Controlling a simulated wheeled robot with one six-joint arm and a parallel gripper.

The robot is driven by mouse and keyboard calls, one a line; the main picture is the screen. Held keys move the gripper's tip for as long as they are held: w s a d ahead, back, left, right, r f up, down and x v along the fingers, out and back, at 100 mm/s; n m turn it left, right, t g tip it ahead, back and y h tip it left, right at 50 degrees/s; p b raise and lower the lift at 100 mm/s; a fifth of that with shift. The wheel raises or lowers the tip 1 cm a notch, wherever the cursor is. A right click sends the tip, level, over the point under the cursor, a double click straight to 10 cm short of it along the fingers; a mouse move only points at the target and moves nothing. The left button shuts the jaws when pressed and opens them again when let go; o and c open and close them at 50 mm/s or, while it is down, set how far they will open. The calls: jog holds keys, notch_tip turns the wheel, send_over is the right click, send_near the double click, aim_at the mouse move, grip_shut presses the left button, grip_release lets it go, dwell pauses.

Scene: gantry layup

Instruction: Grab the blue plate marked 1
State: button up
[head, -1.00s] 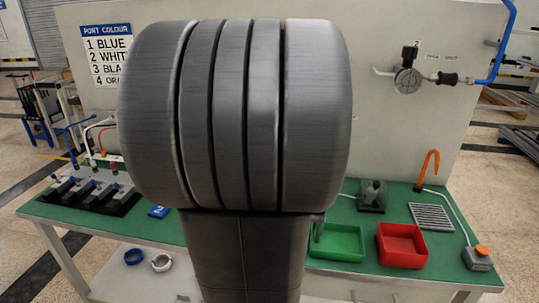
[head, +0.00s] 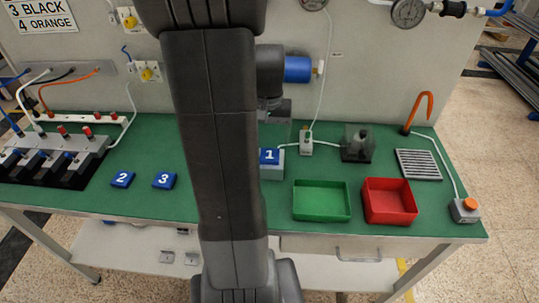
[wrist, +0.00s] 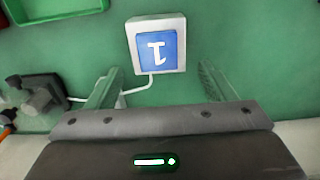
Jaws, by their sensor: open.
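The blue plate marked 1 (head: 269,156) sits on top of a small pale block on the green bench, just right of my arm in the head view. In the wrist view the plate (wrist: 157,50) appears upside down on its pale block, ahead of and between my fingers. My gripper (wrist: 157,80) is open and empty, with one finger on each side of the view. The plate is apart from both fingers. In the head view my arm hides part of the bench, and my fingertips are hard to make out.
Blue plates marked 2 (head: 122,179) and 3 (head: 164,181) lie on the bench at left. A green tray (head: 321,217) and a red tray (head: 390,219) stand at right front. A grey device (head: 357,144) and a cable lie behind them. The back panel carries gauges and fittings.

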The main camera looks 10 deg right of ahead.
aim_at(270, 154)
jog(key=shift+d+f+p, duration=0.2)
jog(key=shift+f+p, duration=0.1)
jog(key=shift+f, duration=2.7)
jog(key=c, duration=1.1)
